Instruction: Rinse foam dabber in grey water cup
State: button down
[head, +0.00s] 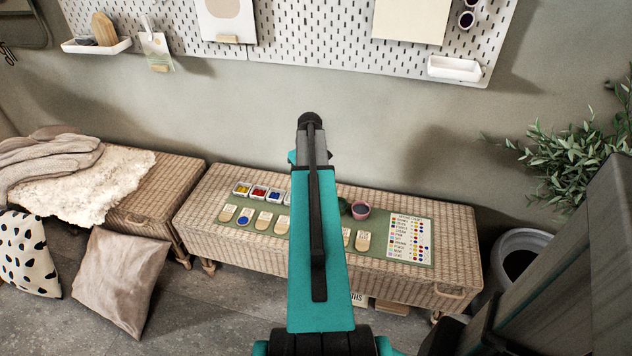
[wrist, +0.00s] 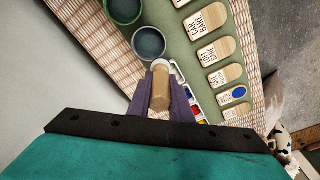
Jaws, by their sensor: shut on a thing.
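My gripper (wrist: 161,84) shows in the wrist view with its two purple fingers shut on the foam dabber (wrist: 160,94), a wooden handle with a pale foam end. The foam end points toward the grey water cup (wrist: 149,43), a round cup with dark bluish-grey liquid. The foam appears close to the cup's near rim; I cannot tell its height or whether it touches. In the head view my arm hides the gripper, dabber and grey cup.
Paint wells (head: 259,192) and wooden tags (head: 264,220), one with a blue dab (head: 244,216), share the wicker bench (head: 457,252). A pegboard (head: 300,50) hangs behind.

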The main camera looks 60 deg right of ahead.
jog(key=s+d, duration=0.1)
jog(key=s+d+f, duration=0.1)
jog(key=s, duration=0.1)
jog(key=shift+s+f, duration=0.15)
jog(key=shift+f, duration=0.1)
jog(key=shift+a+f+b, duration=0.1)
jog(key=shift+f+b, duration=2.1)
jog(key=shift+f, duration=0.65)
jog(key=shift+f, duration=0.35)
dwell(1.3)
jog(key=shift+r, duration=0.15)
notch_tip(320, 180, up, 7)
jog(key=p, duration=0.5)
dwell(0.6)
dwell(0.4)
